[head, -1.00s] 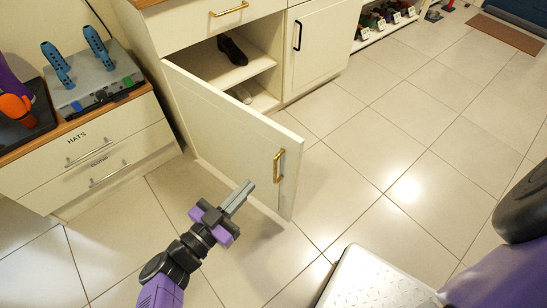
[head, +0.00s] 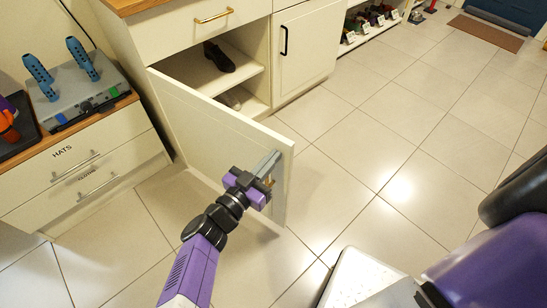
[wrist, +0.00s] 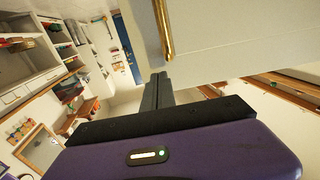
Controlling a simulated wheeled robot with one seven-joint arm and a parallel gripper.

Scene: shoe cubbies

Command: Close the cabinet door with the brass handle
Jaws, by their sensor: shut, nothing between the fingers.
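The white cabinet door (head: 205,125) stands open, swung out from the cabinet into the room. Its brass handle is near the free edge; in the head view my gripper mostly covers it, and it shows clearly in the wrist view (wrist: 163,30). My gripper (head: 270,162) is shut and empty, in front of the door's outer face beside the handle. In the wrist view its closed fingers (wrist: 157,90) point toward the door's edge, just below the handle. I cannot tell whether they touch the door.
The open cabinet holds dark shoes (head: 219,57) on a shelf. A closed neighbouring door with a black handle (head: 284,40) is to the right. A drawer unit labelled HATS (head: 85,165) stands at left. Tiled floor (head: 370,150) is clear to the right.

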